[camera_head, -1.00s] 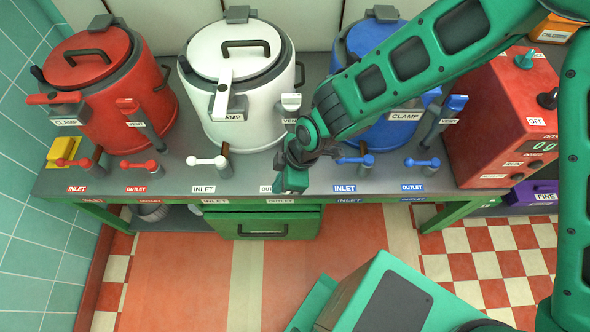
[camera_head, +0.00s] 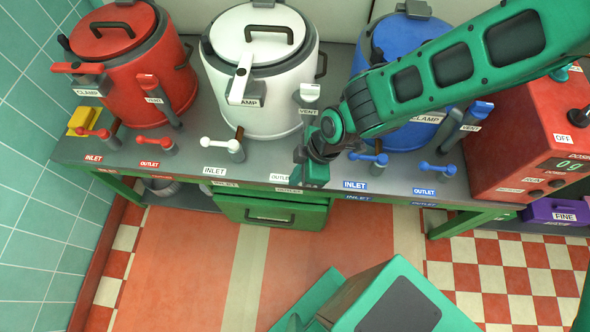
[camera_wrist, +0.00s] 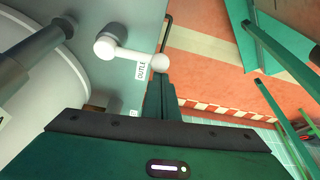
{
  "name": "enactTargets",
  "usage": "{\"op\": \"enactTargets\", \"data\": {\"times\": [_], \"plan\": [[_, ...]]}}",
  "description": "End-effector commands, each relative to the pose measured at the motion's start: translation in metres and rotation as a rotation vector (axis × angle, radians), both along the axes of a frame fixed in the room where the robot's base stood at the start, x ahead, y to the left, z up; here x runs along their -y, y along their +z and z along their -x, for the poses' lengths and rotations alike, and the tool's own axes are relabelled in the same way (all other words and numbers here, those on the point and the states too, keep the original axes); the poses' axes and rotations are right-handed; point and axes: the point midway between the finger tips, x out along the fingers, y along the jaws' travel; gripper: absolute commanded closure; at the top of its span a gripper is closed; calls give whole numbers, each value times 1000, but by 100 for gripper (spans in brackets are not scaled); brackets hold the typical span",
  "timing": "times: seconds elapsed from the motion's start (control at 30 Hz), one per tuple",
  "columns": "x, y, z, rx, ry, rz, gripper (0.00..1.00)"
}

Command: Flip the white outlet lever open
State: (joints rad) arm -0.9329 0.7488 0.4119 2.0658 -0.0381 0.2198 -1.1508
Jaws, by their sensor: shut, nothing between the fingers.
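The white outlet lever (camera_wrist: 130,54) shows in the wrist view as a white bar with a round knob, running from its pivot post toward my fingertips. The OUTLET label (camera_wrist: 141,70) is beside it. My gripper (camera_wrist: 161,82) is shut and empty, its fingertips close to the lever's knob end; I cannot tell whether they touch. In the head view my gripper (camera_head: 314,180) is at the bench's front edge, right of the white outlet label (camera_head: 281,177), and it and my arm hide the lever there. The white kettle (camera_head: 255,110) stands behind.
The white inlet lever (camera_head: 218,145) is left of my gripper. The blue outlet's neighbour, the blue inlet lever (camera_head: 370,158), is close on the right. The red kettle (camera_head: 150,90) and blue kettle (camera_head: 372,70) flank the white one. Open floor (camera_head: 200,260) lies in front.

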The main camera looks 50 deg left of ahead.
Motion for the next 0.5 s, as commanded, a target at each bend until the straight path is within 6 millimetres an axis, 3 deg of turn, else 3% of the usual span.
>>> {"op": "enactTargets", "data": {"times": [0.27,0.5], "plan": [[4,10,-6,7,-5,3,100],[10,48,-11,4,0,0,100]]}}
